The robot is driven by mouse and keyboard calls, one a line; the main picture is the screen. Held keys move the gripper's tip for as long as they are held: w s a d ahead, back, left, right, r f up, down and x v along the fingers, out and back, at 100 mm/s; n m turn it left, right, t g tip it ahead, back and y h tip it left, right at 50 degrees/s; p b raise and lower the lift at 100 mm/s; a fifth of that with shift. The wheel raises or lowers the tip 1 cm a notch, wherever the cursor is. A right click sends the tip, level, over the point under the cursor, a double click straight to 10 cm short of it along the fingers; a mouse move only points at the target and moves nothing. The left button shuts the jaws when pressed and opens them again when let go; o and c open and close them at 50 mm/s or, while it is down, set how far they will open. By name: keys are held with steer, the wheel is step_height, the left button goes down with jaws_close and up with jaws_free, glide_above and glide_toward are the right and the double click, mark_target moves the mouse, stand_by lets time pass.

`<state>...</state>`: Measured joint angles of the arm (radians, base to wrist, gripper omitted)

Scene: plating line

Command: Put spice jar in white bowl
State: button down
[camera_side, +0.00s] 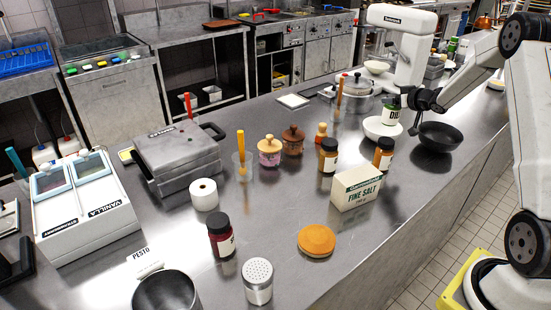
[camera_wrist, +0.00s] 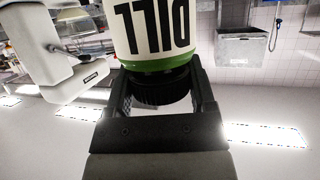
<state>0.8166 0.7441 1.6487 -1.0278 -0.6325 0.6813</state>
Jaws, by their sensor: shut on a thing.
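The spice jar (camera_side: 390,115) has a white label reading DILL and green bands. In the side view it is upright at the white bowl (camera_side: 373,131), its lower end over or inside the bowl; I cannot tell if it touches the bottom. My gripper (camera_side: 411,100) comes in from the right and is shut on the jar near its top. In the wrist view the jar (camera_wrist: 160,32) appears upside down, its dark cap end between the fingers (camera_wrist: 163,78). The white bowl does not show clearly in the wrist view.
A black bowl (camera_side: 439,138) stands just right of the white bowl. Amber jars (camera_side: 384,154) and a salt box (camera_side: 356,187) stand in front. A glass-lidded pot (camera_side: 357,96) is behind to the left, and a white mixer (camera_side: 408,45) behind. Some counter at front right is clear.

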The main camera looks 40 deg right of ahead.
mark_target(385, 114)
steer(key=shift+w+d+f, duration=0.3)
steer(key=shift+w+f, duration=0.15)
steer(key=shift+f, duration=0.15)
steer(key=shift+w+d+f, duration=0.25)
steer(key=shift+w+f, duration=0.15)
steer(key=shift+f, duration=0.2)
steer(key=shift+w+d+f, duration=0.3)
steer(key=shift+w+f, duration=0.15)
steer(key=shift+f, duration=0.15)
steer(key=shift+w+d+f, duration=0.1)
steer(key=shift+w+f, duration=0.1)
steer(key=shift+f, duration=1.6)
steer(key=shift+f, duration=0.15)
jaws_free()
